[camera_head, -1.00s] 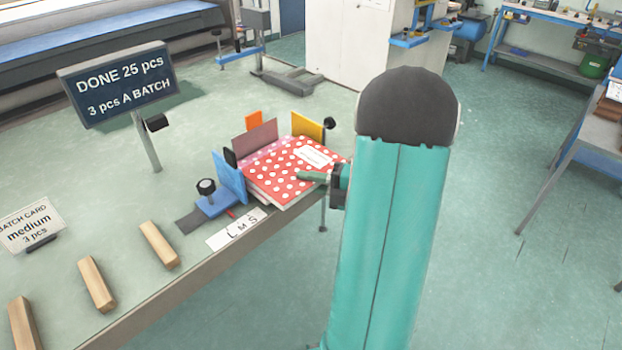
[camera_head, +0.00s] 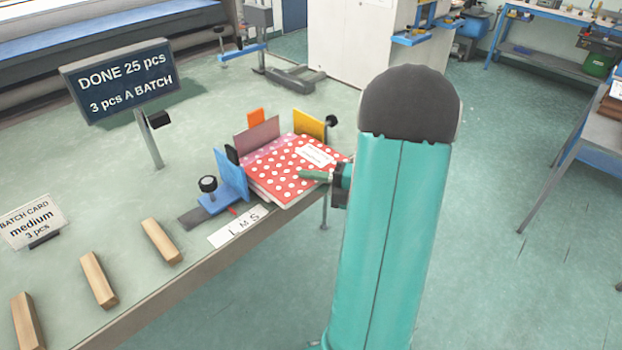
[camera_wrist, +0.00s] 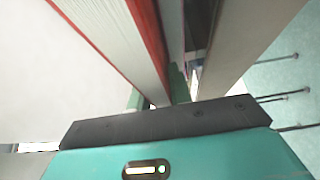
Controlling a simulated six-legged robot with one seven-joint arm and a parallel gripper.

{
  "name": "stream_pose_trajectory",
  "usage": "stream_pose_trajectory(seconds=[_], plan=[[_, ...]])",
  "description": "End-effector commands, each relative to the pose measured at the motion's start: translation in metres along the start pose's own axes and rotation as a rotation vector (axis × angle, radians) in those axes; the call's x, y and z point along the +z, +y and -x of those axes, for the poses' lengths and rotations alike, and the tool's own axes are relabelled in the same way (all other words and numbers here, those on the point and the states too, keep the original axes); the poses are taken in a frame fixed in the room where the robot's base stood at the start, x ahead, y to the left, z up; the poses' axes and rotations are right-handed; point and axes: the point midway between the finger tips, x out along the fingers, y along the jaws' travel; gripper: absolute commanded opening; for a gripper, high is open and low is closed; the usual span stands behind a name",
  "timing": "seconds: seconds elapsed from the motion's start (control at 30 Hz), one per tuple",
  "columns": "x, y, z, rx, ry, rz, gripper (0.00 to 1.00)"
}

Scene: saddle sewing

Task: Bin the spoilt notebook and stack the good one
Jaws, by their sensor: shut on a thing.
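A red notebook (camera_head: 283,178) with white polka dots and a white label lies flat between the upright plates of a fixture on the table. Its white page edge faces the front. My gripper (camera_head: 313,175) is at its right side, with a green finger lying over the cover, and is shut on it. In the wrist view, red cover edges and white pages (camera_wrist: 120,40) fill the upper middle, close to the jaws. A paler pink dotted strip shows at the notebook's back; I cannot tell whether it is a second notebook. I make out no bin.
The fixture has blue (camera_head: 230,176), mauve (camera_head: 257,138), orange (camera_head: 256,118) and yellow (camera_head: 308,124) plates. An L M S strip (camera_head: 235,228) lies in front. Wooden blocks (camera_head: 161,241), a batch card (camera_head: 33,222) and a DONE sign (camera_head: 120,82) stand left.

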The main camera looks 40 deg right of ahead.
Motion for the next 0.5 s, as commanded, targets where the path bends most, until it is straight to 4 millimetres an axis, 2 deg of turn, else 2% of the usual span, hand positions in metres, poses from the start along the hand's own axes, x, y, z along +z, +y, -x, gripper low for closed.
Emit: stream_pose_trajectory(seconds=[0.17,0.2,0.3,0.33,0.5], plan=[[0.0002,-0.0011,-0.0001,0.002,0.000,0.001,0.00],[0.0002,-0.0013,-0.0001,0.002,0.000,0.002,0.22],[0.0002,-0.0013,-0.0001,0.002,0.000,0.001,0.41],[0.0002,-0.0014,0.0000,0.001,0.000,0.001,0.45],[0.0001,-0.0017,0.0000,0.001,0.000,0.001,0.45]])
